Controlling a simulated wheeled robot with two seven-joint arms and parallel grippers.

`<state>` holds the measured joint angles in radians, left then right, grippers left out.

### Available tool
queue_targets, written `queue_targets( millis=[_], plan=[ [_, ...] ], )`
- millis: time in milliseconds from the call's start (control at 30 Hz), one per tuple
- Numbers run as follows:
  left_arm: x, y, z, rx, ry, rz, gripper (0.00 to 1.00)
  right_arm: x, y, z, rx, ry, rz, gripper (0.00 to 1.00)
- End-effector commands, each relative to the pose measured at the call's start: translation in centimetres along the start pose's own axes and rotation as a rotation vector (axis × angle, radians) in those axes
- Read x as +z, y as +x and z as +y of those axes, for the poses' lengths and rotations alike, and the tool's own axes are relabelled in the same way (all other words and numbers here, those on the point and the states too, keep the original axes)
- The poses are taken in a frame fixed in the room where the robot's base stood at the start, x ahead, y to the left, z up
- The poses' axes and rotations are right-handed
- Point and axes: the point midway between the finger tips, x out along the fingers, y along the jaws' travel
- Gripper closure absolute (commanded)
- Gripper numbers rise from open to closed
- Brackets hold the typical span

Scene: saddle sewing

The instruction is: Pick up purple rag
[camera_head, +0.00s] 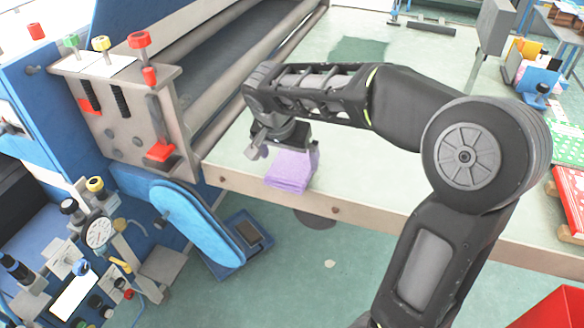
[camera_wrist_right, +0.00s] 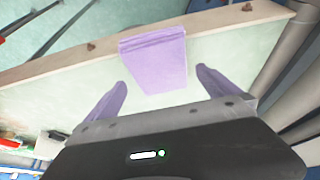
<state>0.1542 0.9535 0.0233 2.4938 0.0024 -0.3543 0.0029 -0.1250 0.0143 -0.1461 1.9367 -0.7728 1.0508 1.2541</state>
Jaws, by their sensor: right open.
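The purple rag (camera_head: 289,172) lies folded on the pale green tabletop, at its wooden front edge. It also shows in the right wrist view (camera_wrist_right: 156,62), as a flat purple piece reaching the wooden edge. My right gripper (camera_head: 284,147) is over the far part of the rag in the head view and hides some of it. In the right wrist view its two purple-looking fingers (camera_wrist_right: 161,85) are spread apart, with the rag ahead and between them. The gripper is open and empty. I cannot tell whether the fingertips touch the table. My left gripper is not in view.
A large machine with rollers (camera_head: 215,75) and a blue arm (camera_head: 197,222) stands left of the table (camera_head: 385,212). A red and a green patterned sheet lie at the right, near a blue device (camera_head: 537,82). A red bin (camera_head: 552,312) is at the lower right.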

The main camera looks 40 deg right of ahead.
Motion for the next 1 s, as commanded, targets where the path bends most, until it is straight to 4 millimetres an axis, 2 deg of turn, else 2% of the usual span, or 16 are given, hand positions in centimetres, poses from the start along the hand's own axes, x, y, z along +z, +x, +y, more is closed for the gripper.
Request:
queue_targets(
  millis=[167, 433, 1000],
  plan=[
    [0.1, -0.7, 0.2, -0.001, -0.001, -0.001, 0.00, 0.0, 1.2, 0.1, 0.004, -0.002, -0.001, 0.00],
    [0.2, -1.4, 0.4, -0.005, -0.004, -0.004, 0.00, 0.1, 4.8, 0.1, 0.002, -0.001, -0.001, 0.00],
    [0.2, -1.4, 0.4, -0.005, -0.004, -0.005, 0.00, 0.1, 5.2, 0.1, 0.000, -0.001, 0.000, 0.00]
  ],
)
